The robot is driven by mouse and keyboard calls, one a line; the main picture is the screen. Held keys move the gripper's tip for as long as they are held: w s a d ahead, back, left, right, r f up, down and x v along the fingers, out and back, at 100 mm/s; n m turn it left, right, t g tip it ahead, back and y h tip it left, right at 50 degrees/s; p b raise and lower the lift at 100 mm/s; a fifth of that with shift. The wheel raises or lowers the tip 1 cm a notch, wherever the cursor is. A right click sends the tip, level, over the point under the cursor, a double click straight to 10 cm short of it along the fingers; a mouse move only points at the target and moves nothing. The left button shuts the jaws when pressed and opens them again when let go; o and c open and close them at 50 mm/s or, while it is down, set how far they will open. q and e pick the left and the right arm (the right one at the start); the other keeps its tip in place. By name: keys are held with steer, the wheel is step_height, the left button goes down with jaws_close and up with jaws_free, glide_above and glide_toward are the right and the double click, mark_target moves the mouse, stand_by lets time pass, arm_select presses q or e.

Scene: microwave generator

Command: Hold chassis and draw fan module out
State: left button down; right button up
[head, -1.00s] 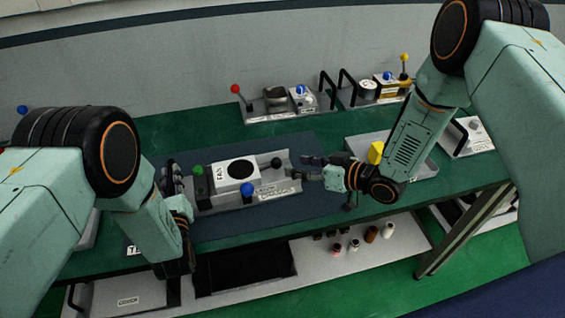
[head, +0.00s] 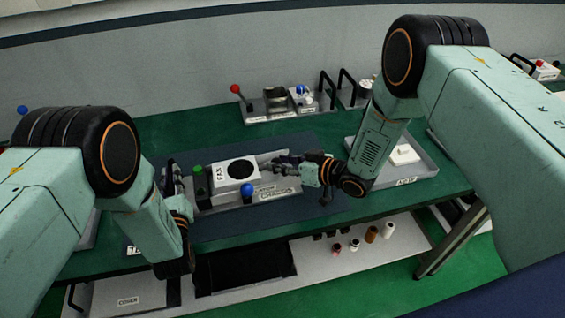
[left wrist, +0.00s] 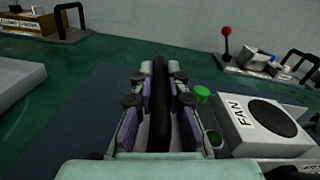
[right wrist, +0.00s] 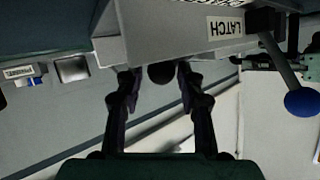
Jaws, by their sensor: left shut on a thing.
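The fan module (head: 222,181) is a white box labelled FAN with a round black fan face, seated in the grey chassis (head: 285,190). It also shows at the right of the left wrist view (left wrist: 240,138). My left gripper (head: 176,185) is shut on the chassis's upright black handle (left wrist: 160,105) at its left end. My right gripper (head: 277,165) is at the right end of the fan module. In the right wrist view its fingers are apart (right wrist: 156,72), with a dark ball knob (right wrist: 162,74) between them. I cannot tell whether they touch it.
A green knob (head: 198,169) and a blue knob (head: 247,189) stand close to the module. A grey tray (head: 425,172) holding a white block is at the right. Units with a red-knobbed lever (head: 235,89) stand behind. The dark mat behind the chassis is clear.

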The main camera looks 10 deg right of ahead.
arm_select(q)
steer(key=shift+s+f, duration=0.2)
steer(key=shift+f, duration=0.15)
arm_select(e)
jaws_close()
steer(key=shift+d, duration=0.1)
arm_select(q)
steer(key=shift+a, duration=0.1)
arm_select(e)
steer(key=d, duration=0.8)
steer(key=shift+w, duration=0.2)
arm_select(q)
steer(key=shift+a, duration=0.1)
arm_select(e)
steer(key=shift+a, duration=0.1)
steer(key=shift+c, duration=0.4)
jaws_free()
steer(key=o, duration=0.4)
steer(key=shift+f, duration=0.1)
steer(key=shift+o, duration=0.3)
